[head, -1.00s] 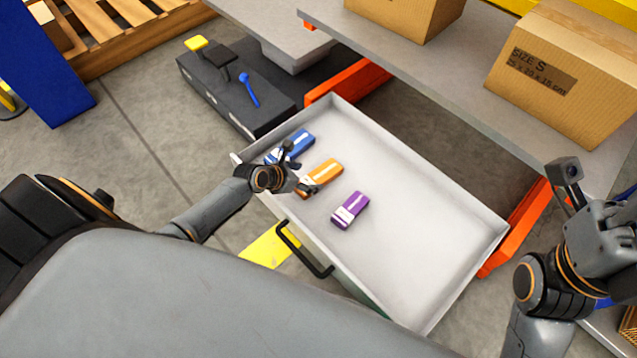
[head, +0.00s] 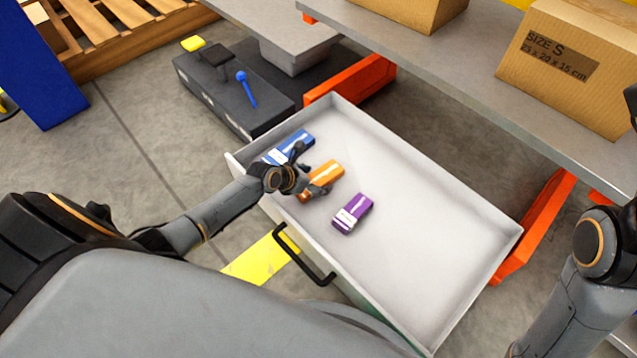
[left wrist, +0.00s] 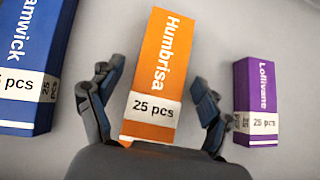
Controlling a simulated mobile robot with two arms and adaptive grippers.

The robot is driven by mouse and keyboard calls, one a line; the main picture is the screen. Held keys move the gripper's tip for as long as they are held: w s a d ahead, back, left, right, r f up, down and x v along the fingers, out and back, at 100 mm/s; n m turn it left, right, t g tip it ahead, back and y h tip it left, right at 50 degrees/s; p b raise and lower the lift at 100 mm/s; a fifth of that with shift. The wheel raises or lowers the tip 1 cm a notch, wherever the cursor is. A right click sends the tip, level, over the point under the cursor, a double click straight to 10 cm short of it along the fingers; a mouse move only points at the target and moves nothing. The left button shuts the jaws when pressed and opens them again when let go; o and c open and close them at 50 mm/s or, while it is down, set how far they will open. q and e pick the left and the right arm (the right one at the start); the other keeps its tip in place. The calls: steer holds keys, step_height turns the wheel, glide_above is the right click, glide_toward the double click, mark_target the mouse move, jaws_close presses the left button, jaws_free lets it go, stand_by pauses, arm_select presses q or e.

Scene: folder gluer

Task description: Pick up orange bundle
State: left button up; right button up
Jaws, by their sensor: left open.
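The orange bundle (head: 326,174) lies in the open drawer between the blue and purple bundles. In the left wrist view the orange bundle (left wrist: 163,65) shows the name Humbrisa and a white band reading 25 pcs. My left gripper (head: 312,172) is open at its near end, low in the drawer. In the left wrist view my left gripper's fingers (left wrist: 155,100) stand on either side of the bundle, with gaps showing on both sides. My right arm is at the right edge of the head view; its gripper is out of the picture.
The blue bundle (head: 290,146) and purple bundle (head: 352,214) lie close on either side. The light grey drawer (head: 430,250) has raised walls and a black handle (head: 303,258). Its right part is empty. A shelf with cardboard boxes (head: 570,70) stands behind.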

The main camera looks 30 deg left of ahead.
arm_select(q)
steer(key=c, duration=1.3)
steer(key=shift+r, duration=0.2)
